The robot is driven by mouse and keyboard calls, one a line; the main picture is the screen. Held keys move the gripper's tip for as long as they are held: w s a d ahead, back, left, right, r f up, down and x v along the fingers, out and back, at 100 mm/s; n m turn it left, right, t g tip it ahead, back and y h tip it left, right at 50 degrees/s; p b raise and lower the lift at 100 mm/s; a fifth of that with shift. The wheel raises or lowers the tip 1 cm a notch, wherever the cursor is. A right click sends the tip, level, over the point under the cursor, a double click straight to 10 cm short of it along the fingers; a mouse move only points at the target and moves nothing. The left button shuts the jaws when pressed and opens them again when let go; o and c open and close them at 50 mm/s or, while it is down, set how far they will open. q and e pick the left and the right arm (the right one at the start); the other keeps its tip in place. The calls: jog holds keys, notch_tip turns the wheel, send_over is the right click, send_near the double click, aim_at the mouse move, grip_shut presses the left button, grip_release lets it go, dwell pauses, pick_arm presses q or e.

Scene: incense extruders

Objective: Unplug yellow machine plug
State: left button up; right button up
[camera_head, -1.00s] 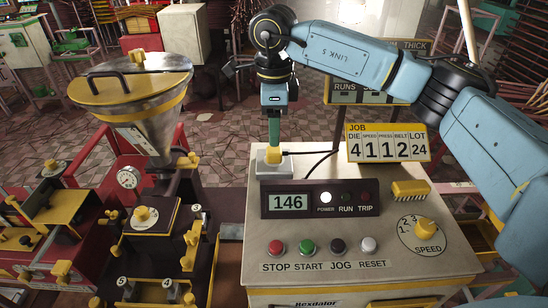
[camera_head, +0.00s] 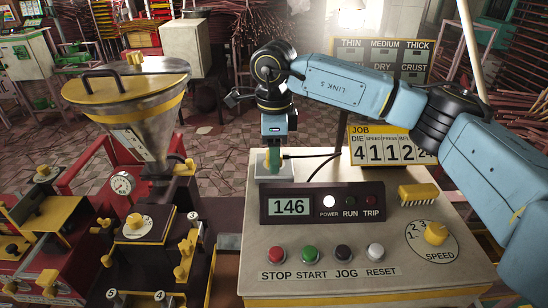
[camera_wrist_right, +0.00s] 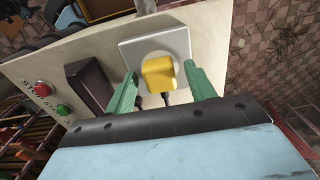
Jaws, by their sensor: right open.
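The yellow plug (camera_wrist_right: 158,75) sits in the round recess of a white socket plate (camera_wrist_right: 128,48) on the control box top. In the head view the socket plate (camera_head: 264,178) stands behind the display, and the plug is largely hidden by my fingers. My right gripper (camera_head: 273,168) points down at the socket. In the wrist view its green fingers (camera_wrist_right: 164,88) are open, one on each side of the plug, with gaps visible between them and it. A dark cord shows by the plug. My left gripper is not in view.
The display panel (camera_head: 322,204) reads 146, with the POWER lamp white. Buttons and a yellow SPEED knob (camera_head: 436,233) are nearer on the box (camera_head: 300,240). The JOB sign (camera_head: 388,146) stands right of the socket. A metal hopper (camera_head: 140,115) stands left.

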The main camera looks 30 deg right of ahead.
jog(key=shift+c, duration=0.4)
grip_shut()
jog(key=shift+r+p, duration=1.95)
jog(key=shift+r, duration=1.1)
